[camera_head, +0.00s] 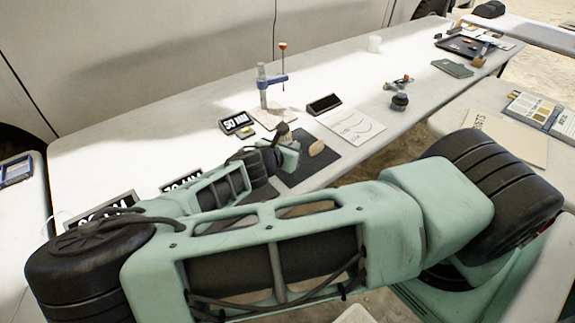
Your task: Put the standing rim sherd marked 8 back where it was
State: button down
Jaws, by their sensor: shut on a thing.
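My gripper (288,143) is low over the dark mat (327,158) in the middle of the long white table. It is shut on a small grey-brown piece (283,129) that shows just above its tip. This looks like a sherd, but I cannot read a mark 8 on it. My own arm hides much of the gripper and the near part of the mat. A tan rounded piece (316,148) rests on the mat just right of the gripper, apart from it.
A blue-grey stand with an upright rod (270,85) is behind the gripper. The table's back middle is clear.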

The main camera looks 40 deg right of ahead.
jog(key=shift+f, duration=2.5)
jog(key=shift+d+f, duration=0.1)
jog(key=shift+f, duration=0.1)
jog(key=c, duration=1.5)
grip_release()
jog(key=shift+r, duration=0.1)
